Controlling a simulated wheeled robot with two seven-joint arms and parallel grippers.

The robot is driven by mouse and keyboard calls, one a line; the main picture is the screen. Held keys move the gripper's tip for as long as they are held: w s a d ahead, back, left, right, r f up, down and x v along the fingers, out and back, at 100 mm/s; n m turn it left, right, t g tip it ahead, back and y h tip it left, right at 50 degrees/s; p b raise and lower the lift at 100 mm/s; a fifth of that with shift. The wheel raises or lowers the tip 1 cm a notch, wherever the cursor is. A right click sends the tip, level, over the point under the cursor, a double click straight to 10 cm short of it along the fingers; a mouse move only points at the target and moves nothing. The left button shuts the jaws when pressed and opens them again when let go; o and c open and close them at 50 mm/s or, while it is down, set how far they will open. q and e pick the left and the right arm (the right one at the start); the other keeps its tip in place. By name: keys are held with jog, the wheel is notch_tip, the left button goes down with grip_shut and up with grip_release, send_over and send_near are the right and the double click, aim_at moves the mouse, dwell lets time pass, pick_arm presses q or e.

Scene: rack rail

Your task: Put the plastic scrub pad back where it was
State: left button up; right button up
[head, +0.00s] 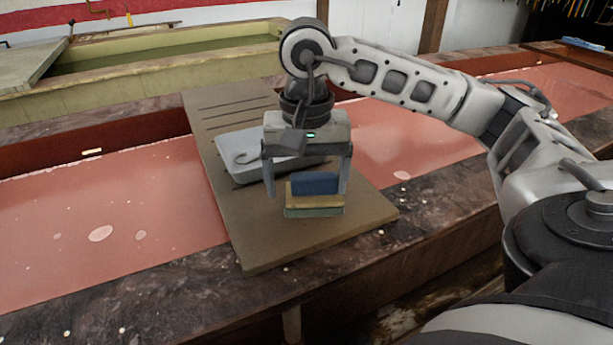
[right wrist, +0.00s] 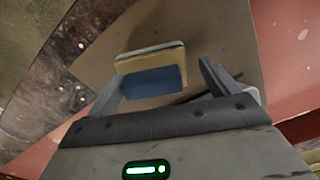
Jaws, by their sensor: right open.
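The scrub pad (head: 314,201) is a small block with a yellowish layer, a green layer and a blue face toward the gripper. I cannot tell whether the blue part is a separate piece. It is at the near right part of the brown board (head: 262,250). My right gripper (head: 307,191) points down over it, open, with one finger on each side. In the right wrist view the pad (right wrist: 152,84) lies between the fingers (right wrist: 163,72), nearer the left one, with a gap at the right finger. Contact on the left is unclear. My left gripper is out of view.
A grey tray (head: 240,142) with a dark curved mark or hook lies behind the gripper on the board. The board bridges a trough of pinkish liquid (head: 130,215) with a dark stone rim (head: 150,290). A greenish basin (head: 150,65) stands behind. The board's front left is bare.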

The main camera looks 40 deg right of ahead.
aim_at(308, 179)
notch_tip(308, 179, up, 12)
jog(key=p, duration=0.4)
jog(key=shift+s, duration=0.1)
dwell(0.4)
